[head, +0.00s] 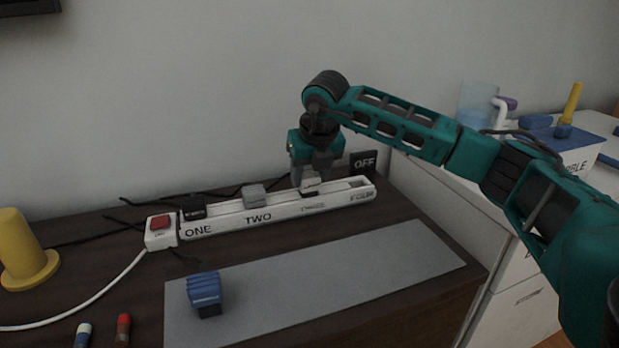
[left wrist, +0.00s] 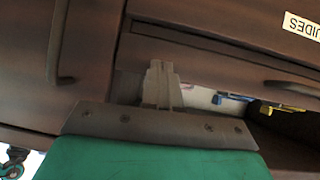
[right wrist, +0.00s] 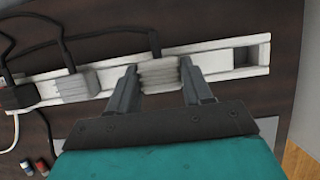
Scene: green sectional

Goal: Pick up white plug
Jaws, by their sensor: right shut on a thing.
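The white plug (head: 310,186) sits at the third socket of the white power strip (head: 222,228), with its cord behind it. My right gripper (head: 313,181) comes down on it from above. In the right wrist view its two fingers stand on either side of the ridged white plug (right wrist: 159,76), and the gripper is shut on it. The plug still appears to be at the strip. My left gripper (left wrist: 160,85) is shut and empty in the left wrist view, in front of a dark wooden drawer front. It is not in the head view.
A black plug (head: 193,208) is at socket one and a grey plug (head: 254,195) at socket two. A red switch (head: 160,222) is at the strip's left end. A blue plug (head: 205,293) lies on the grey mat (head: 330,285), which is otherwise clear. A yellow object (head: 22,255) stands left.

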